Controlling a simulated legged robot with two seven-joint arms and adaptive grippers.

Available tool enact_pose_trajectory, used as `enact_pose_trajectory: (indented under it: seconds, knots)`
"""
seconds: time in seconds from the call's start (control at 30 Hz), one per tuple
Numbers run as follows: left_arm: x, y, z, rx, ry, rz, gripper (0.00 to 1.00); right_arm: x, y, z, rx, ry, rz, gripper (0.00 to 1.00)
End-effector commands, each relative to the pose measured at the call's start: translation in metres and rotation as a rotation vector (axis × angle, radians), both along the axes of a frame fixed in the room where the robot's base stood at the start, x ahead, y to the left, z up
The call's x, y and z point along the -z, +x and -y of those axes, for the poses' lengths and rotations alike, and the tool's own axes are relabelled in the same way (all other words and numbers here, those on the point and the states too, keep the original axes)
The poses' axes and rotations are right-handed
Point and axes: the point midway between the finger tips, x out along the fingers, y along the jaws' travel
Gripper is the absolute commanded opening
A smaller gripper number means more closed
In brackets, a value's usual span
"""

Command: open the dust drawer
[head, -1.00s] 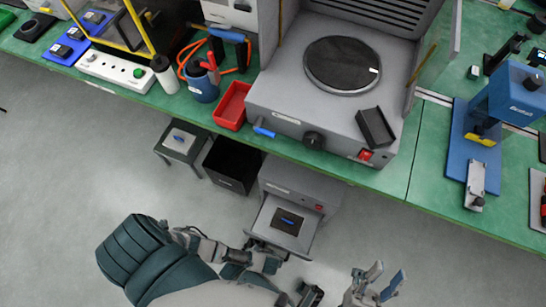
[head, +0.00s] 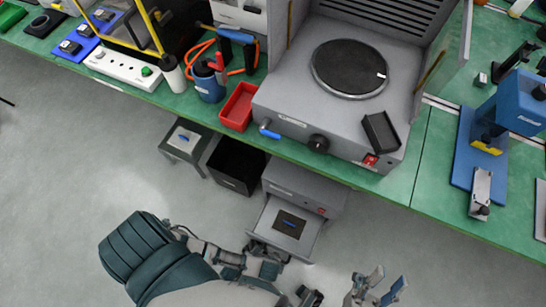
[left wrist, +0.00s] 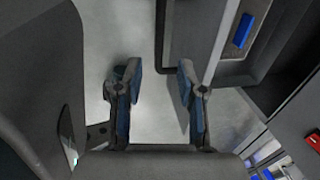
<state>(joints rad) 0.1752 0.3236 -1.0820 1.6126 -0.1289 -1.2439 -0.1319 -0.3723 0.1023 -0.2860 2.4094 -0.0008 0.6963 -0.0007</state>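The dust drawer (head: 266,220) is a light grey tray standing out of a grey cabinet (head: 310,188) below the bench. A dark plate with a blue piece (head: 289,222) lies inside it. The drawer also shows at upper right in the left wrist view (left wrist: 212,35). My left gripper (head: 262,250) is at the drawer's front edge, partly hidden by its own arm in the head view. In the left wrist view its two fingers (left wrist: 158,82) are apart, with a grey edge of the drawer's front reaching between them. Contact is unclear. My right gripper (head: 378,286) is open and empty, right of the drawer.
A black open bin (head: 236,164) and a grey stool-like box (head: 186,140) stand left of the cabinet. The green bench (head: 420,150) overhangs it, bearing a grey machine (head: 330,140) and a red tray (head: 238,106). The floor at right is clear.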

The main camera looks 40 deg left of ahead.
Motion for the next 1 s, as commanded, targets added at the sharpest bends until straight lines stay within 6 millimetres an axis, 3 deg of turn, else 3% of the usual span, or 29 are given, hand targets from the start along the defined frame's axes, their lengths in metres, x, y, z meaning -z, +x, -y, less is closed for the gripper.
enact_pose_trajectory:
  seconds: [0.1, 0.3, 0.9, 1.0]
  knots:
    - [-0.023, -0.004, 0.002, -0.001, -0.004, 0.001, 0.39, 0.0, 0.0, 0.0, 0.0, 0.0, 0.0, 0.4]
    - [-0.042, -0.007, 0.003, 0.0, -0.003, 0.001, 0.39, 0.0, 0.0, 0.0, 0.0, 0.0, 0.0, 0.4]
    - [-0.044, -0.007, 0.003, 0.0, -0.003, 0.001, 0.39, 0.001, 0.001, 0.0, 0.0, 0.0, -0.001, 0.4]
    - [-0.048, -0.004, 0.012, -0.01, -0.043, 0.013, 0.39, 0.0, 0.0, 0.0, 0.0, 0.0, 0.0, 0.4]
